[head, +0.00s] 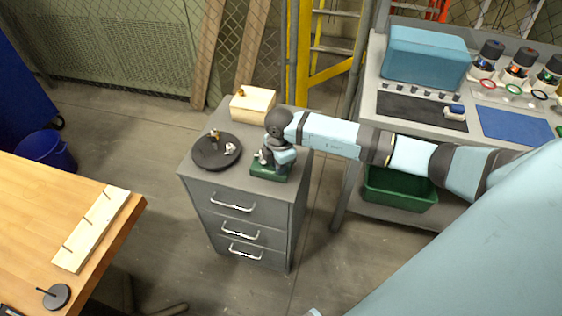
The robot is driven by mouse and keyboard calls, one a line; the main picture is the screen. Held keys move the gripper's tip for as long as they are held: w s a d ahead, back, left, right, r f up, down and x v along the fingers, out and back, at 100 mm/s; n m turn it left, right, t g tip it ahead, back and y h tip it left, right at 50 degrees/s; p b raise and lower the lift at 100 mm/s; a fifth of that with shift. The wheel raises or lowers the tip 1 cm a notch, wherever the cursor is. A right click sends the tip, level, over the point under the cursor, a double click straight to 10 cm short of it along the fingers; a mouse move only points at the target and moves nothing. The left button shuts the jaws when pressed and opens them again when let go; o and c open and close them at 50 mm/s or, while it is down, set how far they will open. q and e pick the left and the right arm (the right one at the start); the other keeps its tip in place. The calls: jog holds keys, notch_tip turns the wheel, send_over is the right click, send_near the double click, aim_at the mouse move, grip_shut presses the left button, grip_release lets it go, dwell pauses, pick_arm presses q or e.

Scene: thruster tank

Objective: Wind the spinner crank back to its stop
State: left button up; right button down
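My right arm comes in from the right, and its gripper (264,157) points down at a small green-based device (268,171) on top of the grey drawer cabinet. This device may be the spinner. Its crank is mostly hidden by my wrist, and I cannot make out the crank's angle. Small light metal parts show by the fingertips. I cannot tell whether the fingers are open or closed on anything. My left gripper is not in view.
The grey cabinet (245,188) also bears a black round dish (204,158) with small parts and a cream box (251,107). A wooden bench (35,215) stands left. A workbench at right carries a blue case (425,58), with a green bin (398,190) below.

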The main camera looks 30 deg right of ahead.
dwell(0.4)
jog(key=c, duration=1.1)
grip_release()
notch_tip(320, 180, up, 14)
jog(key=shift+f, duration=0.1)
